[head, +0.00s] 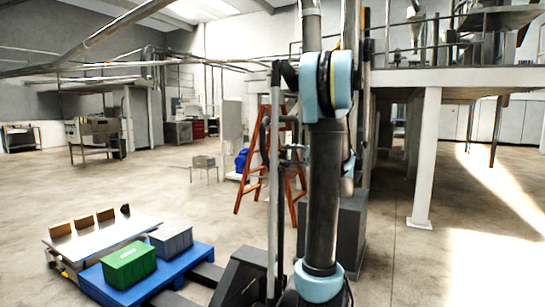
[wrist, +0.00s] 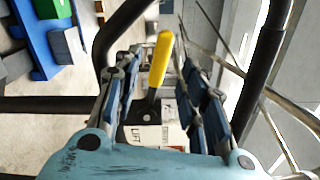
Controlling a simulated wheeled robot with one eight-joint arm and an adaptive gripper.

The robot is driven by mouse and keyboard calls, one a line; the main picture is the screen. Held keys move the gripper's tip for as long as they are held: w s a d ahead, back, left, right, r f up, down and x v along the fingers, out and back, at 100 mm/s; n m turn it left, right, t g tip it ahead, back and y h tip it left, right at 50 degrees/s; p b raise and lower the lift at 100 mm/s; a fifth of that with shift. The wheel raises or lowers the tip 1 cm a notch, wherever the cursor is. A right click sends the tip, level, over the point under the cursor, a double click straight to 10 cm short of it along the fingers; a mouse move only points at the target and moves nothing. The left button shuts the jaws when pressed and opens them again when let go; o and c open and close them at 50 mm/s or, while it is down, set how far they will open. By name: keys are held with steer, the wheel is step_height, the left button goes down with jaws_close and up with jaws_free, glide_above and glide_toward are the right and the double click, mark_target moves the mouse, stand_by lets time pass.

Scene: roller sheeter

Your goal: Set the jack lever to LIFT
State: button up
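In the wrist view, the jack lever (wrist: 161,62) is a yellow handle on a dark pivot, pointing up in the picture and tilted slightly right. A pale label (wrist: 145,134) reading LIFT sits below it. My gripper (wrist: 158,68) is open, with its blue-grey fingers on either side of the lever. A gap shows between the lever and each finger; depth is hard to judge. The black tube handle (wrist: 120,28) of the jack loops around this area. In the head view, the dark jack body (head: 241,277) stands beside my arm; the lever cannot be made out there.
The jack's forks reach toward a blue pallet (head: 200,262) with a green crate (head: 129,265) and a grey crate (head: 171,239). A low metal table (head: 105,236) is behind it. An orange ladder (head: 252,170) stands beyond. Open floor lies to the right, past a white post (head: 426,155).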

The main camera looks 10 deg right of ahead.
mark_target(276, 153)
steer(key=x, duration=0.7)
steer(key=shift+w+a, duration=0.15)
jaws_close()
